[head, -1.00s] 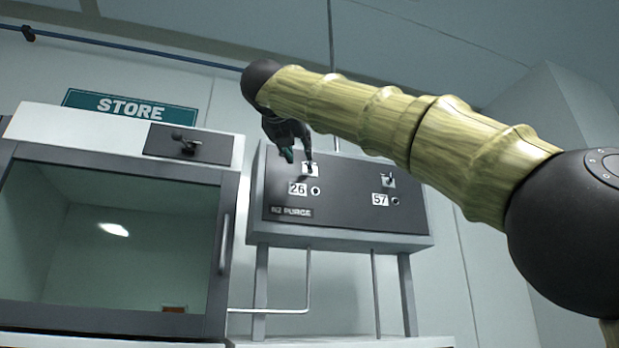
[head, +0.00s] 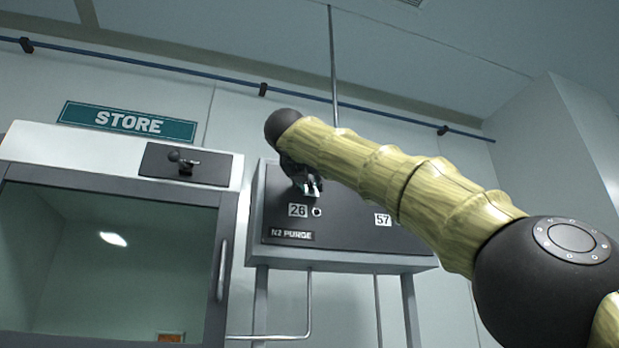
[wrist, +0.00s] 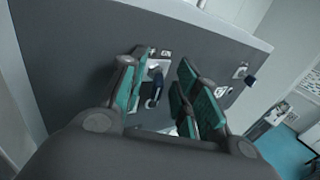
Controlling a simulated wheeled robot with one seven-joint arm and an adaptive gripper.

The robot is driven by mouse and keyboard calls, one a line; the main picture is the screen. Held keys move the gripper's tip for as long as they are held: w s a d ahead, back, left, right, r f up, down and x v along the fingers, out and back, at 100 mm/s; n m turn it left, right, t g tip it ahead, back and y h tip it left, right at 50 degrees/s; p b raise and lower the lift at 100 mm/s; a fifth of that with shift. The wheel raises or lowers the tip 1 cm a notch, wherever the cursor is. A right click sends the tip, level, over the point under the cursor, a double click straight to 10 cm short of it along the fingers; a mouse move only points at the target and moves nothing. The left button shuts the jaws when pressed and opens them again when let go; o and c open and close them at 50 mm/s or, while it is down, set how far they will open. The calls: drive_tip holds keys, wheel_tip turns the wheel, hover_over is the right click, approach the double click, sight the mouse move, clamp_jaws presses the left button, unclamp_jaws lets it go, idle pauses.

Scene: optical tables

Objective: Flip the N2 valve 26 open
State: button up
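My gripper (head: 311,187) is at the panel just above label 26 and hides most of that valve in the head view. In the wrist view, my gripper (wrist: 160,88) is open, with green pads on its fingers. The dark lever of valve 26 (wrist: 153,88) shows in the gap between the fingers, nearer the left one. I cannot tell whether a finger touches it.
The second valve's lever (wrist: 250,79) stands to the right in the wrist view; my arm covers it in the head view. A glass-fronted STORE cabinet (head: 232,200) with a dark switch (head: 185,163) on top stands left of the panel.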

drive_tip(key=shift+c, duration=0.3)
drive_tip(key=shift+w, duration=0.1)
clamp_jaws()
drive_tip(key=shift+d+y, duration=0.1)
drive_tip(key=shift+y, duration=0.2)
drive_tip(key=shift+d+n+y, duration=0.2)
drive_tip(key=shift+n+y, duration=0.35)
drive_tip(key=shift+y, duration=0.15)
drive_tip(key=shift+d+n+y, duration=0.15)
drive_tip(key=shift+n+y, duration=0.4)
drive_tip(key=shift+y, duration=0.15)
drive_tip(key=n+g+y+p, duration=0.1)
drive_tip(key=n+y+p, duration=0.2)
drive_tip(key=y+p, duration=0.1)
drive_tip(key=d+n+g+y+p, duration=0.1)
drive_tip(key=n+g+y+p, duration=0.1)
drive_tip(key=p, duration=0.4)
drive_tip(key=w+d+n+g+y+p, duration=0.1)
drive_tip(key=n+y+p, duration=0.3)
drive_tip(key=y, duration=0.3)
drive_tip(key=shift+d+r+g+p, duration=0.25)
drive_tip(key=shift+g+p, duration=0.15)
drive_tip(key=shift+p, duration=0.3)
drive_tip(key=shift+f+n+g+y+p, duration=0.2)
drive_tip(key=shift+n+g+y+p, duration=0.3)
drive_tip(key=shift+p, duration=0.15)
drive_tip(key=shift+o, duration=0.3)
unclamp_jaws()
drive_tip(key=shift+d, duration=0.15)
